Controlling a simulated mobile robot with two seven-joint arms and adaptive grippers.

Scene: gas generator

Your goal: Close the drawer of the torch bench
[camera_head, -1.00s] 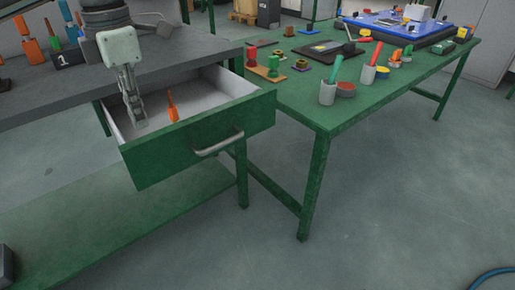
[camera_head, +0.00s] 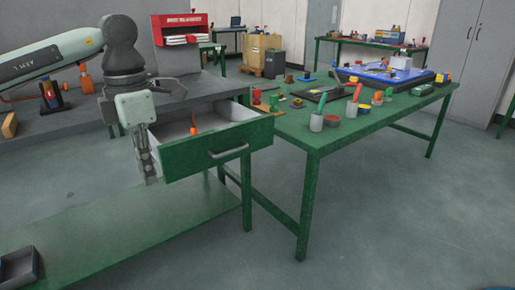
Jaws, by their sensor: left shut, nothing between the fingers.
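The green drawer (camera_head: 190,158) of the grey-topped torch bench (camera_head: 205,88) stands pulled out, with its grey metal handle (camera_head: 229,152) on the front. An orange-handled tool (camera_head: 194,128) is inside the drawer. My left gripper (camera_head: 150,178) is shut and empty, pointing down at the left end of the drawer front. It covers part of the drawer's left corner; I cannot tell whether it touches. My right gripper is not in view.
A green table (camera_head: 340,135) with cups, tools and a blue tray (camera_head: 385,76) stands to the right. A green lower shelf (camera_head: 130,225) lies below the bench. The floor in front is clear. A red cabinet (camera_head: 181,28) stands behind the bench.

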